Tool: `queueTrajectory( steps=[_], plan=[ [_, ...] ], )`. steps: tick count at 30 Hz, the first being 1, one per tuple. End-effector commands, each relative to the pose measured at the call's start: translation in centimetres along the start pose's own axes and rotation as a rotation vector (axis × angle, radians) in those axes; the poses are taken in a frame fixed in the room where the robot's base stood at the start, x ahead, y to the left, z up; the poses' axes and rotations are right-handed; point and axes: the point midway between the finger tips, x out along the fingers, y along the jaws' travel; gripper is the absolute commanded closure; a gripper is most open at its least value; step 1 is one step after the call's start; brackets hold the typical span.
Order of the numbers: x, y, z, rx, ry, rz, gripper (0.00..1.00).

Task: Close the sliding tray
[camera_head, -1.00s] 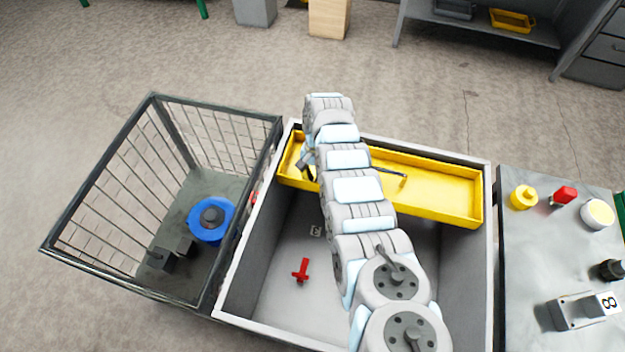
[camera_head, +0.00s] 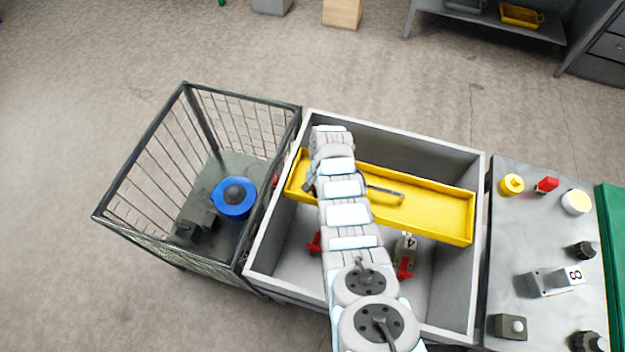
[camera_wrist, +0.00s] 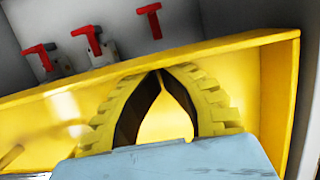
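The sliding tray (camera_head: 425,222) is a long, shallow yellow tray spanning the grey box (camera_head: 470,180) from side to side. In the head view it sits a little forward of the box's back wall, with a gap behind it. My gripper (camera_wrist: 160,72) shows in the wrist view with yellow ribbed fingers and dark pads, the tips together and nothing visible between them. The fingers are at the tray, near its long yellow wall (camera_wrist: 225,52); contact is hard to tell. In the head view my arm hides most of the gripper and part of the tray.
A dark tool (camera_head: 385,191) lies in the tray. Red-handled items (camera_head: 405,268) stand on the box floor, partly behind my arm. A wire basket (camera_head: 150,150) with a blue round object (camera_head: 233,198) adjoins on the left. A grey table (camera_head: 530,235) with small parts stands right.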

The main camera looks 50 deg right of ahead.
Motion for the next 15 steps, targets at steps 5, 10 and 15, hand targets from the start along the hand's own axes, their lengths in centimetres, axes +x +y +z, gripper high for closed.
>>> queueTrajectory(
  steps=[5, 10, 15],
  plan=[
    [-0.1, 0.8, 2.2, 0.014, -0.003, 0.0, 1.0],
    [0.5, 1.0, 4.1, 0.017, -0.002, -0.003, 1.0],
    [1.2, 1.1, 6.0, 0.019, -0.004, -0.002, 1.0]
  ],
)
